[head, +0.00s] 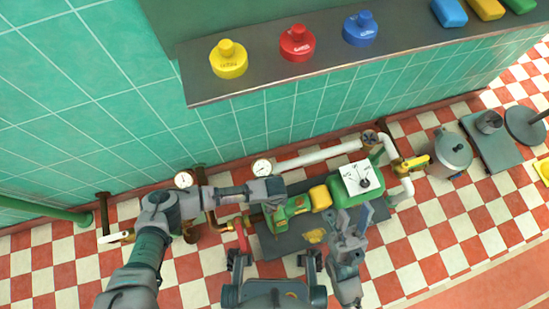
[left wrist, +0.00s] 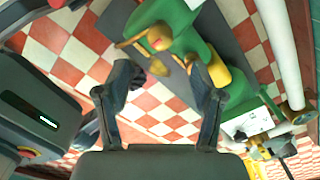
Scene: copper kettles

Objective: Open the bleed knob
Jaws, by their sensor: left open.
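A green pump (head: 290,213) with a yellow coupling guard (head: 320,197) and a green motor (head: 343,190) stands on a dark base. In the left wrist view a small reddish knob (left wrist: 159,38) sits on the green pump body; I cannot tell for sure that it is the bleed knob. My left gripper (head: 268,190) is over the pump in the head view. Its fingers are spread and empty in the left wrist view (left wrist: 163,88), with the knob beyond and apart from them. My right gripper (head: 350,222) is in front of the motor; its jaw opening is unclear.
A white panel with a black knob (head: 362,178) is on the motor. Gauges (head: 262,167), a white pipe (head: 318,155) and a yellow-handled valve (head: 412,163) stand close behind and beside the pump. A shelf (head: 270,75) with coloured weights juts out above. A grey pot (head: 449,155) stands right.

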